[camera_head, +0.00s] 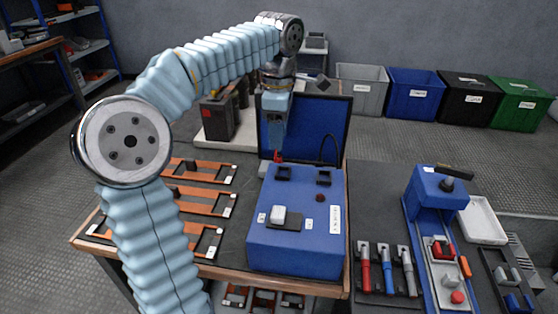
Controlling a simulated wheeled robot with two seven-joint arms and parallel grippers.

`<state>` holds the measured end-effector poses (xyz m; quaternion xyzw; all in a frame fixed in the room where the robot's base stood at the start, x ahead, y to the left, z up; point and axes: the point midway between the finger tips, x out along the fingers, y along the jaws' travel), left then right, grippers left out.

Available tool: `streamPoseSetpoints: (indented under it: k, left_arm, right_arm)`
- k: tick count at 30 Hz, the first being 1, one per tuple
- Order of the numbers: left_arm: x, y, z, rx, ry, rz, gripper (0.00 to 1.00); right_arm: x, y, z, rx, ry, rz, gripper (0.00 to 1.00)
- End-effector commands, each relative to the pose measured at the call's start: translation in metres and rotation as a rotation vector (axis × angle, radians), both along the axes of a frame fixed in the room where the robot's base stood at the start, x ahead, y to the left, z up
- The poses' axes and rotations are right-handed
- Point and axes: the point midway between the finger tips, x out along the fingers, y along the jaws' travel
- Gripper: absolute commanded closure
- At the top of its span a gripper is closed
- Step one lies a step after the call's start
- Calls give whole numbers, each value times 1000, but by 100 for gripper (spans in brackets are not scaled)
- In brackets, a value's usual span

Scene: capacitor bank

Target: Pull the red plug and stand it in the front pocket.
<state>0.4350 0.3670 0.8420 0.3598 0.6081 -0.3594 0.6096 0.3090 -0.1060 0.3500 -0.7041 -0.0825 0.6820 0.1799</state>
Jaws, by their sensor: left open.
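The small red plug (278,156) stands at the back left of the blue box (297,246), in front of its raised lid. My left gripper (275,148) points down right above the red plug and is open. I cannot tell whether its fingers reach around the plug. Two dark square sockets, a left one (284,173) and a right one (323,178), sit in the box top. I cannot make out which opening is the front pocket. My right gripper is out of view.
Orange frames (198,200) lie to the left. A blue fixture (430,195) and handled tools (388,270) are at right.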

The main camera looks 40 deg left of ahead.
Motion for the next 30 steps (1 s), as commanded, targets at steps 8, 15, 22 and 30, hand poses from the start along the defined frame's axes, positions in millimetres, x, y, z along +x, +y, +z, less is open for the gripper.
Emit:
streamPoseSetpoints:
  k: [8, 15, 22, 30]
  left_arm:
    - [0, 0, -43, 0, 1, 0, 51]
    - [0, 0, -56, 1, 0, -1, 51]
    - [0, 0, -57, 1, 0, 0, 51]
    - [0, 0, -57, 0, 1, 0, 51]
  right_arm:
    - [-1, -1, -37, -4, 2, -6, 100]
    - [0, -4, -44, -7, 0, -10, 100]
    - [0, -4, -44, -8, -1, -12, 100]
    - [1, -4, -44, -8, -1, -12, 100]
